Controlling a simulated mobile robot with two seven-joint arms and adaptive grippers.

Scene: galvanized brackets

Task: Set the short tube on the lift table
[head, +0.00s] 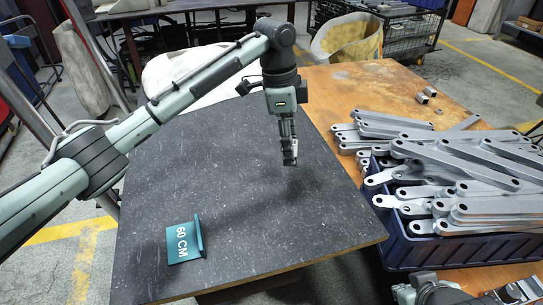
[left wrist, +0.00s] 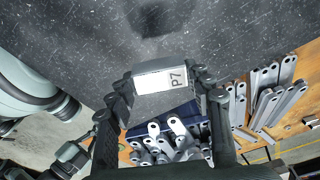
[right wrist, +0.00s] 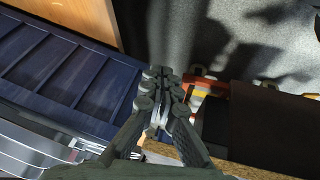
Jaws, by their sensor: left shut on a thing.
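My left gripper (head: 289,158) is shut on the short tube (left wrist: 161,79), a pale grey piece marked "P7", held between the fingertips in the left wrist view. In the head view the fingers mostly hide the tube. The gripper hangs over the lift table (head: 235,215), a dark speckled top with a wooden edge. A shadow lies on the top in the left wrist view, and the tube appears to be above the surface. My right gripper (right wrist: 165,80) has its fingertips together with nothing seen between them, beside the blue crate.
A teal "60 CM" sign (head: 184,243) stands on the table's near left. A blue crate (head: 440,252) heaped with galvanized brackets (head: 460,165) stands to the right on a wooden bench (head: 365,88). Small metal pieces (head: 425,95) lie farther back. The dark top is otherwise clear.

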